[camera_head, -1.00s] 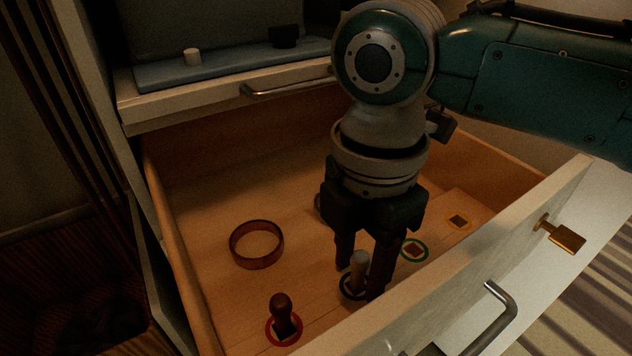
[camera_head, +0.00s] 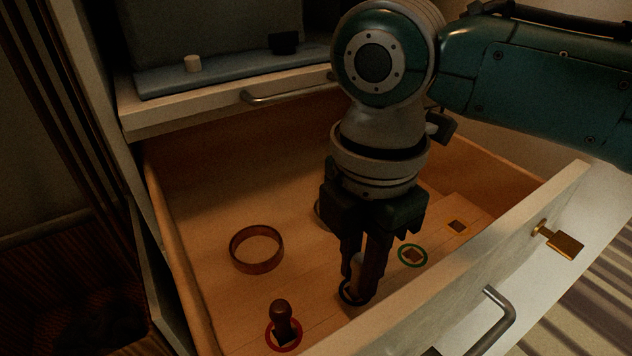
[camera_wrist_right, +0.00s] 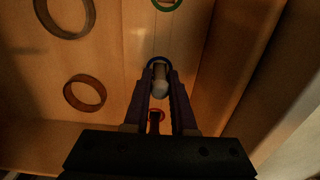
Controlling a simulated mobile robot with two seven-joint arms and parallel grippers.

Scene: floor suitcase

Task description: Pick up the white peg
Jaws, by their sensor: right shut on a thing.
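My right gripper (camera_head: 358,284) points down into the drawer and is shut on the peg. The fingers hide much of the peg in the head view, and its lower end is hard to see. The peg looks upright and still at its ring. My left gripper is not in view.
A dark peg (camera_head: 281,318) stands in a red ring at the front left. A loose brown ring (camera_head: 257,249) lies left of my gripper. Green (camera_head: 412,255) and yellow (camera_head: 457,227) marked spots lie to the right. The drawer front (camera_head: 470,290) rises close by.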

